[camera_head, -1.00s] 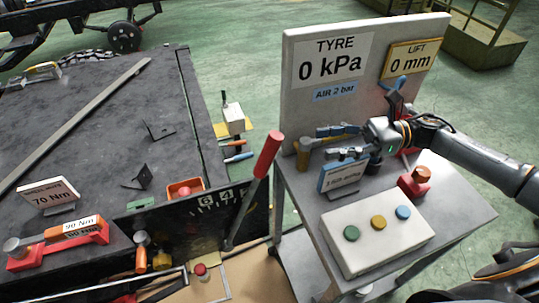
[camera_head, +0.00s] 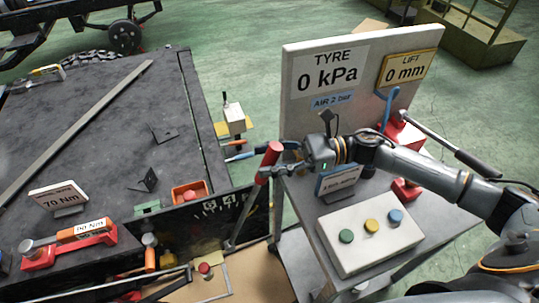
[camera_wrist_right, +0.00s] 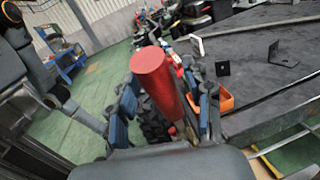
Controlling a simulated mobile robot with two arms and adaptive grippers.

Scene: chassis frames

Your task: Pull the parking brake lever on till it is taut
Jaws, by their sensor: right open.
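The parking brake lever has a red grip (camera_head: 269,163) on a dark shaft (camera_head: 242,220). It leans up and to the right between the dark bench and the grey cart. My right gripper (camera_head: 273,150) is at the red grip in the head view. In the right wrist view the red grip (camera_wrist_right: 156,80) stands between the two blue-padded fingers of my right gripper (camera_wrist_right: 164,110). The fingers are open, with gaps visible beside the grip. The lever's lower part is hidden in the wrist view. My left gripper is not in view.
The cart holds a white button box (camera_head: 370,236), a sign panel (camera_head: 330,85) and a red jack-like tool (camera_head: 402,135). The dark bench (camera_head: 100,130) carries a long bar, brackets and an orange tray (camera_head: 190,192).

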